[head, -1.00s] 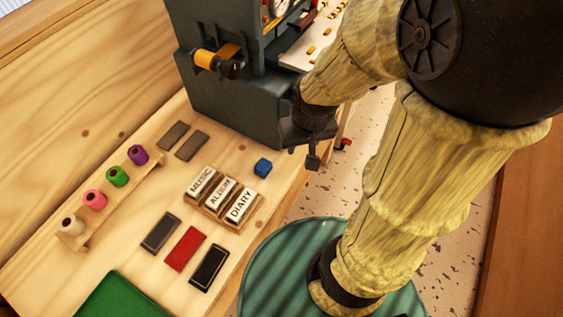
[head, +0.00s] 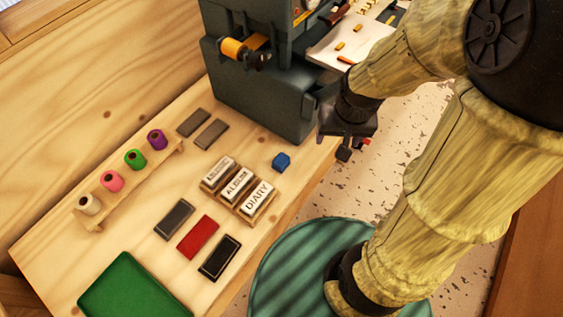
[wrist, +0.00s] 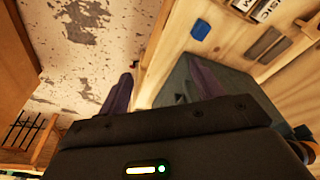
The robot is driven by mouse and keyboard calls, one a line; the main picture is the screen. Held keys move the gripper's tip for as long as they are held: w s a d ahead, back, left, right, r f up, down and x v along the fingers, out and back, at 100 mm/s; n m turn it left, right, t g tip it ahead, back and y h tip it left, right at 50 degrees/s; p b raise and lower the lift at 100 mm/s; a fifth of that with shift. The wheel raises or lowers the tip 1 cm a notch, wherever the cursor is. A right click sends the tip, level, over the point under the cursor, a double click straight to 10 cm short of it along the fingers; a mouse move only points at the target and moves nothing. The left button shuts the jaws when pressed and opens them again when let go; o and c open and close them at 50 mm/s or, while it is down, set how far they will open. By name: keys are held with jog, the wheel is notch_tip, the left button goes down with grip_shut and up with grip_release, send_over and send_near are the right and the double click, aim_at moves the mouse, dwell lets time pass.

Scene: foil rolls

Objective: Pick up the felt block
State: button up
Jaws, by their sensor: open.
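A small blue block (head: 281,162), which looks like the felt block, lies on the wooden bench in the head view, right of the lettered stamps. It also shows near the top of the wrist view (wrist: 200,31). My gripper (head: 347,152) is beside the bench's right edge, to the right of the block and apart from it. In the wrist view my gripper (wrist: 165,86) has its two fingers spread with nothing between them.
A dark grey machine (head: 262,95) stands at the back of the bench, close to my gripper. Lettered stamps (head: 238,188), dark and red bars (head: 198,239), a spool rack (head: 132,190) and a green mat (head: 130,287) occupy the bench. Bare wood surrounds the blue block.

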jog(key=w+a+f+m+g+b, duration=0.1)
jog(key=w+a+f+m+b, duration=0.15)
jog(key=w+a+f, duration=0.35)
jog(key=m+g+b, duration=0.1)
jog(key=m, duration=0.3)
send_over(282, 157)
notch_tip(282, 157, down, 4)
jog(key=shift+f, duration=0.1)
notch_tip(282, 157, down, 12)
jog(key=shift+f, duration=0.15)
jog(key=shift+f, duration=0.1)
